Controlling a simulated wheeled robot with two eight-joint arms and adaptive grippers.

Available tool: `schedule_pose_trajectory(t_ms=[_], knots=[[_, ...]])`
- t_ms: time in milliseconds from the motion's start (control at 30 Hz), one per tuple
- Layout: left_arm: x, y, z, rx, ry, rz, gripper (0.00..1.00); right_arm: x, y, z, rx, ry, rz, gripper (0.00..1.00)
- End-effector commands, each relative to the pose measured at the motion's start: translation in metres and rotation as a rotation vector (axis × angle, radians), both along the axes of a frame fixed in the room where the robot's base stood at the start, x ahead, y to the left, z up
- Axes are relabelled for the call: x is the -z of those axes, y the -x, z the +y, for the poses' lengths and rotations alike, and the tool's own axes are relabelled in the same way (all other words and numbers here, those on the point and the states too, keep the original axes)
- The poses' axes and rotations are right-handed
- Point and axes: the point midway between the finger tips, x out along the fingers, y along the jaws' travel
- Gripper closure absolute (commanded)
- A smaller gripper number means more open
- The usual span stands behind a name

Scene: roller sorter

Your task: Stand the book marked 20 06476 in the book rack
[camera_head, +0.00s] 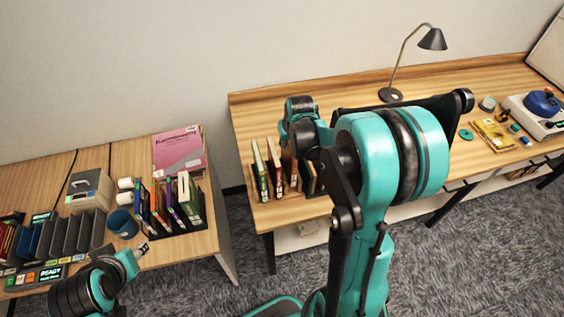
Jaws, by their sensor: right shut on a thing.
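Several upright books (275,170) stand at the left end of the right desk. My right arm reaches over them, and its gripper (291,147) points down among them, shut on what looks like a brown book (289,168). The arm hides part of this group, and no marking such as 20 06476 is readable. More upright books (189,197) stand in a dark rack (180,233) on the left table. My left gripper (141,250) is at the front edge of the left table, small and partly hidden; its opening cannot be made out.
A pink book (178,150), a blue cup (122,224), a grey box (90,190) and dark sorter slots (70,235) crowd the left table. A gap separates the two tables. A lamp (432,40) stands at the right desk's back.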

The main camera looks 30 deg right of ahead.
Motion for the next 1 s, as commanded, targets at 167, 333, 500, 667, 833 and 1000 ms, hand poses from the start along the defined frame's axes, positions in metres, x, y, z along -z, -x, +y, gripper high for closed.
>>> schedule_pose_trajectory(t_ms=[167,333,500,667,833,1000], knots=[[0.003,0.0,0.0,0.0,0.0,0.0,0.6,0.017,0.0,0.0,0.0,0.0,0.0,1.0],[0.009,0.0,0.0,0.0,0.0,0.0,0.6,0.04,0.0,0.0,0.0,0.0,0.0,1.0],[0.01,0.0,0.0,0.0,0.0,0.0,0.6,0.052,0.0,0.0,0.0,0.0,0.0,1.0],[0.01,0.0,0.0,0.0,0.0,0.0,0.6,0.051,0.0,0.0,0.0,0.0,0.0,1.0],[0.014,0.0,0.0,0.0,0.0,0.0,0.6,0.056,0.0,0.0,0.0,0.0,0.0,0.79],[0.013,0.0,0.0,0.0,0.0,0.0,0.6,0.055,0.0,0.0,0.0,0.0,0.0,0.64]])
